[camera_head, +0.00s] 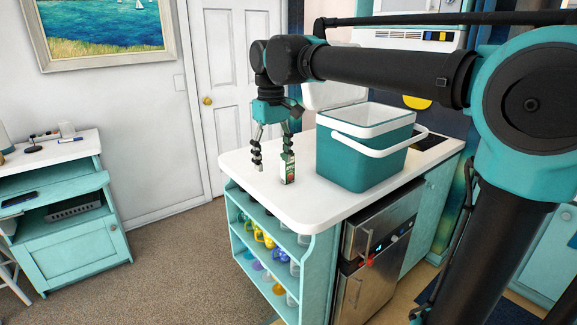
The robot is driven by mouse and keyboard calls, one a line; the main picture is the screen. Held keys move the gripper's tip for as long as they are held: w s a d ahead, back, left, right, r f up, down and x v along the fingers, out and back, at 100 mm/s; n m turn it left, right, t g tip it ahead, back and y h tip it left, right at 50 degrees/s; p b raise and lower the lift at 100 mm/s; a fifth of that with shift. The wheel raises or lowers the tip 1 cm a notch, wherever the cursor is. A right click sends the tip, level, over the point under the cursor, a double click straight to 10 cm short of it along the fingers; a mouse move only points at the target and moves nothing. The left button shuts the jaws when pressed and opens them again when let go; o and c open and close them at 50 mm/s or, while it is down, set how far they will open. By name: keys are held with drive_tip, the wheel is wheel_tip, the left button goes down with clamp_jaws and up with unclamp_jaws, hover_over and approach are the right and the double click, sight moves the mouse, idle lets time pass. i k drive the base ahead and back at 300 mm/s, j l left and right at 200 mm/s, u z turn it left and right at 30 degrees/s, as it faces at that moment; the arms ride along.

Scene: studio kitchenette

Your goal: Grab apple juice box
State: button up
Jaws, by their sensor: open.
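A small apple juice box (288,170), green and white with some red, stands upright on the white counter near its left end. My gripper (272,163) points down over the counter with its two fingers spread. One finger is to the left of the box. The other is just above or behind the box's top and overlaps it in the picture; I cannot tell whether they touch. Nothing is held between the fingers.
A teal and white cooler (365,165) with a white handle stands on the counter (300,203) right of the box, its lid open behind. Shelves with several mugs (262,238) and a steel mini fridge (378,262) are below. The counter's front left is clear.

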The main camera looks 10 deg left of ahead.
sight(287, 169)
drive_tip(key=i, duration=0.85)
